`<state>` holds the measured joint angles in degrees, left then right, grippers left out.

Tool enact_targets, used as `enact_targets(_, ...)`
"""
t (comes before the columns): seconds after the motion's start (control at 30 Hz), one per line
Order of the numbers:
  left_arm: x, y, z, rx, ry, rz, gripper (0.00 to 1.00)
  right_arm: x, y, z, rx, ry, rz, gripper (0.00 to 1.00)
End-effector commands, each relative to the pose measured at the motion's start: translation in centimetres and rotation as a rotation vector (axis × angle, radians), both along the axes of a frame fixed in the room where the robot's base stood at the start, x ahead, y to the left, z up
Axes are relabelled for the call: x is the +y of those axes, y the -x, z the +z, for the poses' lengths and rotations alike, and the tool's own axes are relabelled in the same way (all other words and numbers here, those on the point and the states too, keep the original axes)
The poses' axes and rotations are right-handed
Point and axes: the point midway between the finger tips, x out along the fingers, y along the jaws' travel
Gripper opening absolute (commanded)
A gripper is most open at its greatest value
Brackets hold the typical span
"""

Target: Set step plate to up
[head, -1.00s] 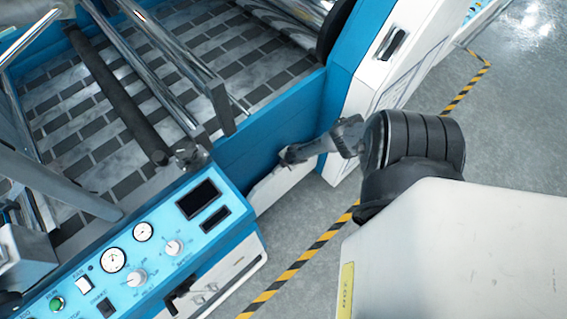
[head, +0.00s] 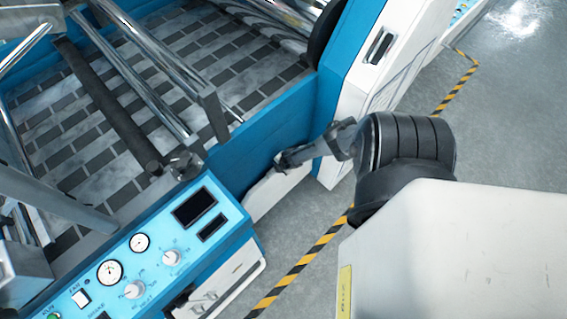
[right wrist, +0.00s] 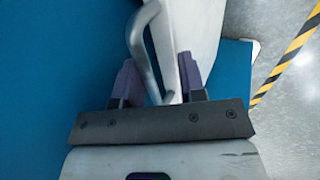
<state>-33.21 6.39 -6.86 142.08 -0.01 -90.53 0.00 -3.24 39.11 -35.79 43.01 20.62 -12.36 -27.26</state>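The step plate (head: 272,188) is a pale panel low against the blue side of the machine, tilted in the head view. In the right wrist view it is a white plate (right wrist: 197,28) with a curved metal handle (right wrist: 140,42). My right gripper (head: 281,160) is at the plate's upper part. In the wrist view, its two dark purple fingers (right wrist: 158,78) stand apart on either side of the handle's lower end and the plate's narrow edge. Gaps show beside the handle, so I see no firm grip; exact contact is hard to tell. My left gripper is not in view.
A blue control panel (head: 150,255) with gauges and knobs is at the lower left. The blue and white machine housing (head: 345,85) rises beyond my gripper. Grey floor with a yellow-black stripe (head: 300,265) lies to the right.

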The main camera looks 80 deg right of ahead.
Motion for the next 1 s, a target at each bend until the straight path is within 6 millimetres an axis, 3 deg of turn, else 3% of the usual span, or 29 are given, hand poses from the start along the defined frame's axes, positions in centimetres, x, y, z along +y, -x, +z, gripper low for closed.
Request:
enact_targets(0.33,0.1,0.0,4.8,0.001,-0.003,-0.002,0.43,1.4,1.9,5.7,0.001,0.000,0.001,0.36)
enact_targets(0.6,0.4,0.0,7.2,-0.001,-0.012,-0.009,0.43,2.6,3.4,9.9,0.000,0.000,0.004,0.36)
enact_targets(1.0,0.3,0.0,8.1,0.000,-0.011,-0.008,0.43,3.3,4.3,12.3,-0.002,0.001,0.001,0.36)
